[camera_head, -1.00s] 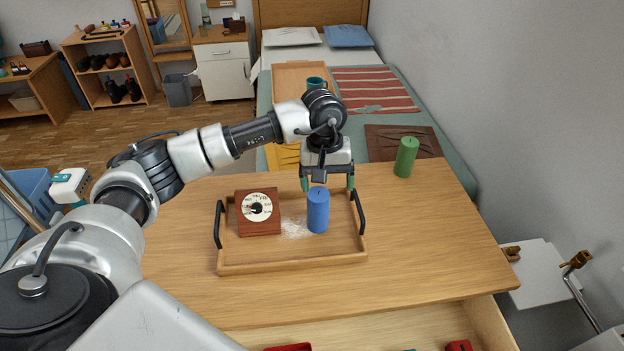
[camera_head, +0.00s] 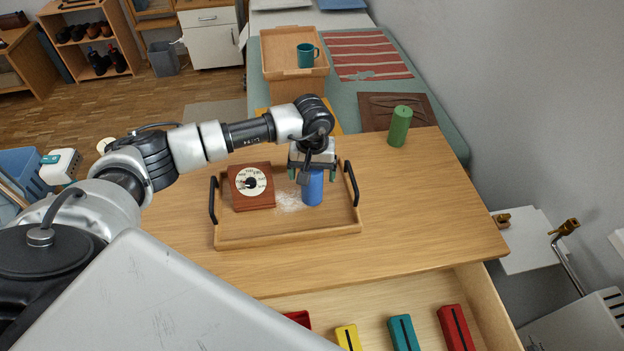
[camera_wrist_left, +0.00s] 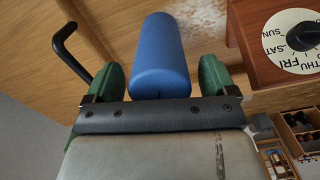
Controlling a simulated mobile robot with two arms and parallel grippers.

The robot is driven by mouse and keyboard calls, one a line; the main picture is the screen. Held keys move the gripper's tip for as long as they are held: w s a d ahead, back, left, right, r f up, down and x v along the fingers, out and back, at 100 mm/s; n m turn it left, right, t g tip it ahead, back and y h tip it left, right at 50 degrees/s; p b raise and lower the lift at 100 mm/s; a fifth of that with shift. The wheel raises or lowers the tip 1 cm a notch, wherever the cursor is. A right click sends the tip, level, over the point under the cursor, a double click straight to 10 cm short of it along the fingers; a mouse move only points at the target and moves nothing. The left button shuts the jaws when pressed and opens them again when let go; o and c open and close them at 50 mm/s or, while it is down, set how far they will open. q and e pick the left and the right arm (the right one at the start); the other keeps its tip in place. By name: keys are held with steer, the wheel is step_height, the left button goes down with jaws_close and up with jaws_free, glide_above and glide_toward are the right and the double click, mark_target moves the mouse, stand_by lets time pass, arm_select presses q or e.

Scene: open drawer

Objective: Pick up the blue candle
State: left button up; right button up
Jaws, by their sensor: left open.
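The blue candle (camera_head: 312,188) stands upright in the wooden tray (camera_head: 290,238) on the table. My left gripper (camera_head: 313,176) is above it, pointing down, with its green fingers on either side of the candle's upper part. In the left wrist view the candle (camera_wrist_left: 160,58) lies between the two open fingers (camera_wrist_left: 160,80), with a gap visible on each side. The candle's top, with its wick, is close to the gripper's palm. My right gripper is not in view.
A brown wooden box with a day dial (camera_head: 252,187) stands in the tray left of the candle. The tray has black handles. A green candle (camera_head: 399,127) stands at the table's back right. Below the table edge, an open drawer (camera_head: 375,303) holds several coloured boxes.

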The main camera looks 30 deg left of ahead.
arm_select(q)
steer(key=shift+f, duration=0.4)
steer(key=shift+c, duration=0.3)
steer(key=c, duration=1.1)
steer(key=shift+r, duration=0.1)
